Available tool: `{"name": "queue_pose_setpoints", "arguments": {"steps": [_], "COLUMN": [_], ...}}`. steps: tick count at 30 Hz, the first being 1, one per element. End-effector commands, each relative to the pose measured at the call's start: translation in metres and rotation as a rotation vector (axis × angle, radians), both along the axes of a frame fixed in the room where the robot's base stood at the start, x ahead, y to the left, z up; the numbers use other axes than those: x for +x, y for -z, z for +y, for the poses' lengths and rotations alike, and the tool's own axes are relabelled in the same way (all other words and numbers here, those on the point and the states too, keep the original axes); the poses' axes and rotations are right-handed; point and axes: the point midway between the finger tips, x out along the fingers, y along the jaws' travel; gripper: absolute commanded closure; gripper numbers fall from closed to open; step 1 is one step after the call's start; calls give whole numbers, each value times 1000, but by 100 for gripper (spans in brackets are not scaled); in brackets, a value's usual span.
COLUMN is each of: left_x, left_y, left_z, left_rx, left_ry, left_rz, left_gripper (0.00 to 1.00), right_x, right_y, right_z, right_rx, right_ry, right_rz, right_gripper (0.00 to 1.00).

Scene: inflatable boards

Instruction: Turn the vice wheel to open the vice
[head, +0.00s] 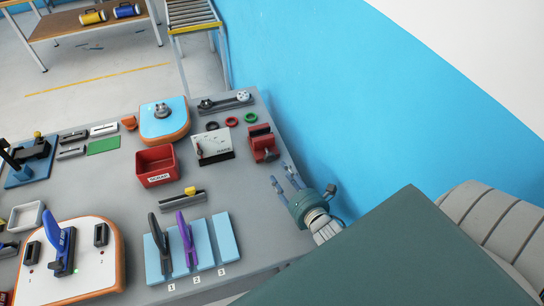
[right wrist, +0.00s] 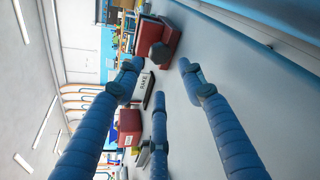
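The red vice (head: 263,143) stands near the right edge of the grey workbench. In the right wrist view the vice (right wrist: 172,38) lies ahead, with a dark grey knob-like wheel (right wrist: 160,53) on its near end. My right gripper (head: 282,173) is just beyond the bench's right edge, in front of the vice, with its fingers pointing toward it. Its three blue fingers are spread and empty in the right wrist view (right wrist: 160,75). The wheel lies apart from the fingertips, roughly between them in the picture. My left gripper is not in view.
The blue wall (head: 300,90) rises close to the right of the bench.

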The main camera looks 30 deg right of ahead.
Motion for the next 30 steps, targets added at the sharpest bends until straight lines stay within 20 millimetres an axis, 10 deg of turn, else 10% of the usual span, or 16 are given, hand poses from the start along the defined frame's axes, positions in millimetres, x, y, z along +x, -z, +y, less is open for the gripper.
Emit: {"name": "queue_pose_setpoints", "arguments": {"steps": [8, 27, 30], "left_x": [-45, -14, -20], "left_y": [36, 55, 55], "left_z": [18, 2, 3], "left_rx": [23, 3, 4], "left_ry": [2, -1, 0], "left_rz": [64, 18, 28], "left_gripper": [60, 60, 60], "right_x": [52, 92, 92], "right_y": [19, 26, 26], "right_z": [-7, -12, -12], "right_rx": [1, 2, 2], "right_ry": [1, 1, 1], "right_rz": [-4, 0, 0], "right_gripper": [61, 61, 77]}}
